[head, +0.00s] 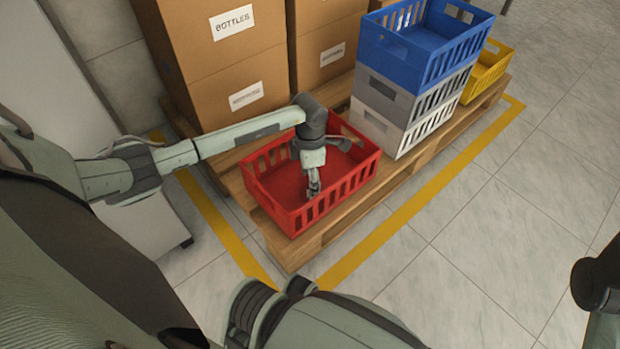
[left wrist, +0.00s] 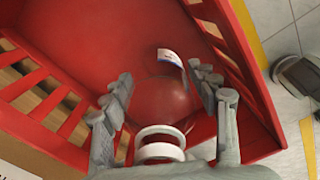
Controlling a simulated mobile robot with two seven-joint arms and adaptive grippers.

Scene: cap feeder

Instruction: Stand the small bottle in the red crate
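The red crate (head: 345,188) stands on the wooden pallet, and my left gripper (head: 314,190) points down inside it near the front wall. In the left wrist view, the small bottle is see-through with a white ringed neck (left wrist: 160,142) toward the camera and a white and blue label (left wrist: 171,66). It is inside the red crate (left wrist: 62,52), between the fingers of my left gripper (left wrist: 160,92). The fingers are spread, with gaps beside the neck. The bottle looks upright; its base contact is hard to tell. In the head view I cannot make out the bottle.
Stacked blue (head: 425,45), grey (head: 385,95) and white (head: 377,130) crates stand right of the red crate. A yellow crate (head: 487,72) is behind them. Cardboard boxes (head: 215,60) stand behind. The tiled floor (head: 480,225) in front is clear.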

